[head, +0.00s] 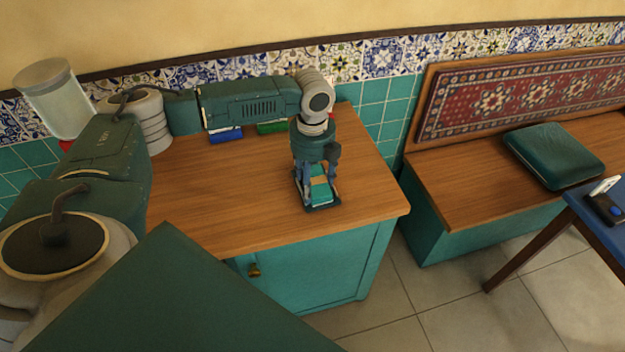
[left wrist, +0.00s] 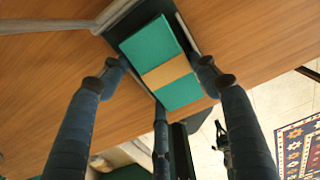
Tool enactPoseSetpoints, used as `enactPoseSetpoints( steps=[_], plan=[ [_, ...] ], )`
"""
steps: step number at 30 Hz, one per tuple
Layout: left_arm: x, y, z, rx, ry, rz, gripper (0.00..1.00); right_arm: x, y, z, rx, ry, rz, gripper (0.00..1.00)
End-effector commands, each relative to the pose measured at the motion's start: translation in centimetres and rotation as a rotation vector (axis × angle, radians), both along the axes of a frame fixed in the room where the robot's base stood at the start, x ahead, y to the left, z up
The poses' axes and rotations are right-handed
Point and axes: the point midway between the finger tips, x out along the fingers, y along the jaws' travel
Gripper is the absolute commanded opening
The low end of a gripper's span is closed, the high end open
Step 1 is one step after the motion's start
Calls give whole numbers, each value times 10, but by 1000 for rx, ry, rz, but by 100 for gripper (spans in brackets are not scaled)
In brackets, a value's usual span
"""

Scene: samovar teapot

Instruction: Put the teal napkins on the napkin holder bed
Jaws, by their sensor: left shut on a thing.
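The teal napkins (head: 321,194) are a flat stack with a tan band around the middle. In the left wrist view the napkins (left wrist: 178,91) lie over the dark napkin holder bed (left wrist: 128,48), whose edge shows beside them. In the head view the holder (head: 323,208) stands near the right front of the wooden counter. My left gripper (head: 317,182) points down over it, with its fingers shut on the sides of the napkins. I cannot tell whether the napkins touch the bed. My right gripper is not in view.
The wooden counter (head: 230,215) is clear around the holder. A blue item (head: 226,135) and a green item (head: 272,127) lie at its back. A bench with a green cushion (head: 555,155) and a blue table (head: 600,220) are to the right.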

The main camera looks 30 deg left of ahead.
Motion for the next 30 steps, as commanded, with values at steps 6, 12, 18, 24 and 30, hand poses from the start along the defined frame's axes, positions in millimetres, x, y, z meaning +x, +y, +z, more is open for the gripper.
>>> enactPoseSetpoints(
  steps=[6, 12, 18, 24, 30],
  plan=[
    [-2, -1, -11, 1, 4, -1, 35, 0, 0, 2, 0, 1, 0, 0],
    [-4, -1, -16, 1, 9, -1, 69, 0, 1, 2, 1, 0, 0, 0],
    [-4, -1, -16, 1, 10, -2, 80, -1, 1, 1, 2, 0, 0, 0],
    [-4, -1, -15, 1, 10, -2, 80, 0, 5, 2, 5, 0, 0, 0],
    [-4, 0, -15, 1, 11, -2, 80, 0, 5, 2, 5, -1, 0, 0]
  ],
)
